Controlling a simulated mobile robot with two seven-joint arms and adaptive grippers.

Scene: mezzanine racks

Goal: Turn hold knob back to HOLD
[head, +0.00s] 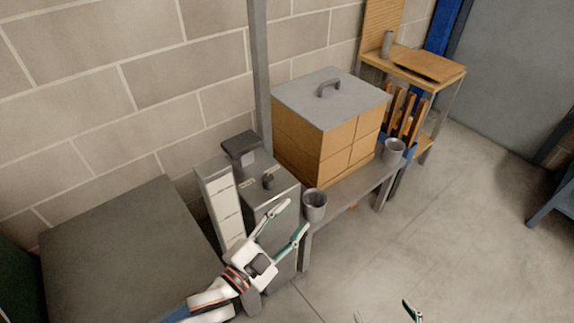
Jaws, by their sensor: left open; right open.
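A dark knob (268,181) stands on the top of a grey box-shaped unit (284,188). A small pale label lies beside the knob; its wording and the knob's setting are too small to read. My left gripper (297,214) is open and empty, in front of the unit and below the knob in the picture, apart from the knob. My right gripper (384,309) is only partly in view at the bottom edge, open, over the floor and far from the unit.
A white panel with several sections (221,204) stands left of the unit. Grey cups (315,206) (394,152) stand on a low bench beside a wooden box with a grey handled lid (329,96). A grey post (260,80) rises behind.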

